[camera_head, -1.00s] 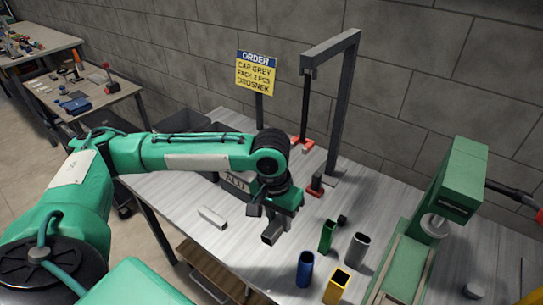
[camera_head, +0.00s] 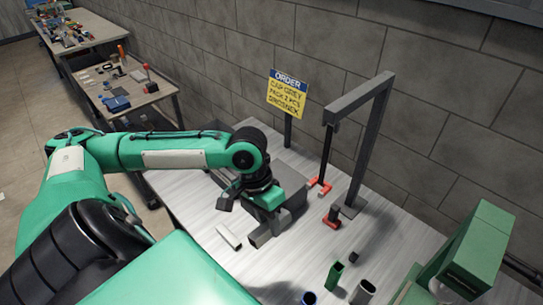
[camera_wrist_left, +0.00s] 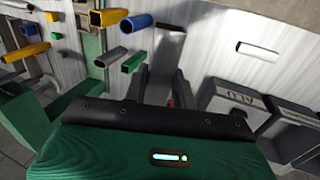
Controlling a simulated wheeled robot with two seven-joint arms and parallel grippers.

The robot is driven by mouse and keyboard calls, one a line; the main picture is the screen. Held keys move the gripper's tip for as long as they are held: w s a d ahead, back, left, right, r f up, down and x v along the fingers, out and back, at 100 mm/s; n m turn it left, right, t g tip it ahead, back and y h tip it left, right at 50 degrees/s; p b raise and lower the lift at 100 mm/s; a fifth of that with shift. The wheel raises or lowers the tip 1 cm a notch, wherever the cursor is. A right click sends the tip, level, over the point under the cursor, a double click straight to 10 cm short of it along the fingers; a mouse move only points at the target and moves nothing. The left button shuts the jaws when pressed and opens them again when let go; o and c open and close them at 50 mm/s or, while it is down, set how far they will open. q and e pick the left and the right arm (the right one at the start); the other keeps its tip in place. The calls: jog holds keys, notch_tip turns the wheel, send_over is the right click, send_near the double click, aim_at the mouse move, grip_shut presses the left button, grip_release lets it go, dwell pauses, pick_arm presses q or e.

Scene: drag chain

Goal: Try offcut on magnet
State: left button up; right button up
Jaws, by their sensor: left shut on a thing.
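My left gripper (camera_head: 262,220) is shut on a grey offcut (camera_head: 258,237), a short hollow square piece. In the left wrist view the offcut (camera_wrist_left: 170,40) juts out beyond the fingers (camera_wrist_left: 163,85). A second pale offcut (camera_head: 229,236) lies on the bench left of the gripper, and shows in the left wrist view (camera_wrist_left: 257,50). A red-tipped dark bar (camera_head: 320,186) hangs under a grey gantry (camera_head: 368,150), behind and right of the gripper. I cannot tell whether this or the small red-and-black block (camera_head: 333,215) is the magnet. My right gripper is out of view.
A grey bin (camera_head: 290,183) stands behind the gripper; its ALU label (camera_wrist_left: 240,98) shows in the left wrist view. A green machine (camera_head: 480,250) is at the right.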

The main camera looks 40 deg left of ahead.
pick_arm(q)
jog(key=shift+r+p, duration=0.15)
jog(key=shift+p, duration=0.55)
jog(key=shift+w, duration=0.15)
jog(key=w+p, duration=0.4)
jog(key=w, duration=0.3)
jog(key=shift+w+d, duration=0.3)
jog(key=shift+w, duration=0.1)
jog(key=shift+w+p, duration=0.1)
jog(key=shift+p, duration=0.85)
